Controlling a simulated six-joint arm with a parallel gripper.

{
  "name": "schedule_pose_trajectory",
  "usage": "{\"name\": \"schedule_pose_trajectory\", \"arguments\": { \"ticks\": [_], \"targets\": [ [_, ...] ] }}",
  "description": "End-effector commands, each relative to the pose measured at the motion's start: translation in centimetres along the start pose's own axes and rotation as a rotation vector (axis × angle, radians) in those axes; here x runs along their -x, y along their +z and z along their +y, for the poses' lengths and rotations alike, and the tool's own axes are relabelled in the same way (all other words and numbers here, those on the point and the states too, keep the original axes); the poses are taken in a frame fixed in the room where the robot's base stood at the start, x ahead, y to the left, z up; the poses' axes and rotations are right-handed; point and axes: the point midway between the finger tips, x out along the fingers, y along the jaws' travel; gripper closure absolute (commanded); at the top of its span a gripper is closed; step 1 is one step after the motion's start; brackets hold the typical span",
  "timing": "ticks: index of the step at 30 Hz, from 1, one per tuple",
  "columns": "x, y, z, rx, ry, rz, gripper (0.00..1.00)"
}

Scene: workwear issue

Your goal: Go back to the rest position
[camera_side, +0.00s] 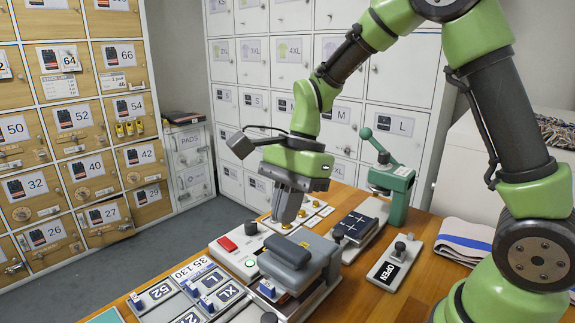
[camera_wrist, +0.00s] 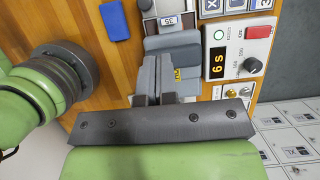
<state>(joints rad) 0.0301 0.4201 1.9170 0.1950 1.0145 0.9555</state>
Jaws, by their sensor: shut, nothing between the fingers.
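My gripper (camera_side: 284,218) points down over the wooden bench in the side view, with its fingers together and nothing held. The fingertips are close to a grey heat-press-like device (camera_side: 292,262) with a thick handle; I cannot tell whether they touch it. In the wrist view my gripper (camera_wrist: 162,65) shows as two grey fingers side by side, in front of the grey device (camera_wrist: 172,42). No marker of a rest position shows.
A panel (camera_wrist: 238,50) reads 6 s, with green and red buttons and a knob. Size blocks (camera_side: 205,290) stand at front left. A green lever press (camera_side: 395,180), an OPEN plate (camera_side: 396,262) and a striped cloth (camera_side: 466,240) lie right. Lockers (camera_side: 75,120) stand behind.

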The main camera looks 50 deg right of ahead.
Motion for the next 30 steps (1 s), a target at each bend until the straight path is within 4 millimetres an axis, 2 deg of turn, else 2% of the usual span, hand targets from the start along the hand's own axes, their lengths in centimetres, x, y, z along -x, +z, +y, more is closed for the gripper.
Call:
{"name": "schedule_pose_trajectory", "arguments": {
  "ticks": [3,9,17,20,23,27,30],
  "targets": [
    [2.8,1.1,-0.1,0.004,-0.009,0.002,1.0],
    [6.1,2.3,-0.1,0.003,-0.005,0.001,1.0],
    [7.5,2.9,0.1,0.005,-0.003,0.002,1.0],
    [8.1,3.0,0.7,0.058,-0.028,0.011,1.0],
    [9.3,3.2,2.3,0.197,-0.09,0.04,1.0],
    [11.2,3.4,5.9,0.501,-0.213,0.127,1.0],
    [12.0,3.2,8.7,0.728,-0.294,0.215,1.0]
  ]
}}
